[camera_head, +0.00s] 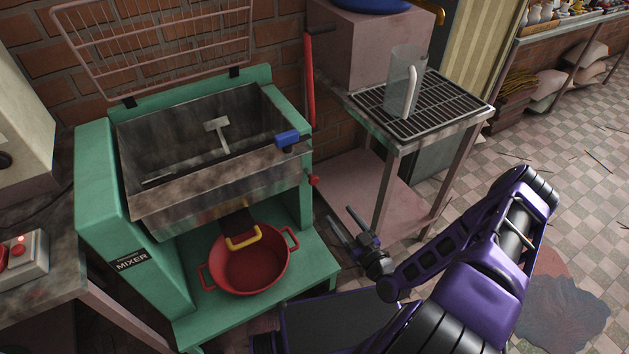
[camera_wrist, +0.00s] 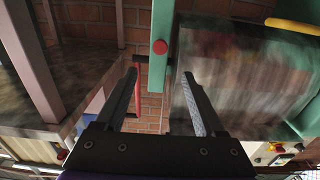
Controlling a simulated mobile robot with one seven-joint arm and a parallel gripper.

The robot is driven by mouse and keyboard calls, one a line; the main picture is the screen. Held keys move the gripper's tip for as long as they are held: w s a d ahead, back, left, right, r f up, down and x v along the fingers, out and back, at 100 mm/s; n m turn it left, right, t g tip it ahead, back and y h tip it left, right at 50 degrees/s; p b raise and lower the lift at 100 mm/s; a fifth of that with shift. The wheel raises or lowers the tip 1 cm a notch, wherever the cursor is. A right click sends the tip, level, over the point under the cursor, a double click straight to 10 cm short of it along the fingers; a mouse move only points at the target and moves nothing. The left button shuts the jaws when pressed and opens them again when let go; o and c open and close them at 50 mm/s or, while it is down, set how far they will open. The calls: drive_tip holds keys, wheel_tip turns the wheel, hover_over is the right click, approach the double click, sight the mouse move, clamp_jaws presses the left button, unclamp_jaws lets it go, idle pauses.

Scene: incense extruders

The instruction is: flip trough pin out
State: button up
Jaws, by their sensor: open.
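The green mixer (camera_head: 96,185) holds a grey metal trough (camera_head: 165,205), which appears upright. A small red knob (camera_head: 314,180), which looks like the trough pin, sticks out of the mixer's right side. The red knob also shows in the wrist view (camera_wrist: 159,46) on a green post, ahead of my fingers and slightly above the line between their tips. My gripper (camera_head: 340,214) is open and empty, to the right of and below the knob in the head view, apart from it. Both fingers show in the wrist view (camera_wrist: 160,75).
A red pot (camera_head: 250,272) stands under the trough, below a yellow handle (camera_head: 243,241). A blue grip (camera_head: 287,138) is at the trough's right rim. A red lever (camera_head: 309,80) rises behind. A rack table (camera_head: 440,120) bearing a clear jug (camera_head: 402,75) stands at right.

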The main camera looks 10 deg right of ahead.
sight(315, 182)
drive_tip(key=b+x, duration=0.1)
drive_tip(key=x, duration=1.5)
drive_tip(key=shift+w, duration=0.1)
clamp_jaws()
idle(0.7)
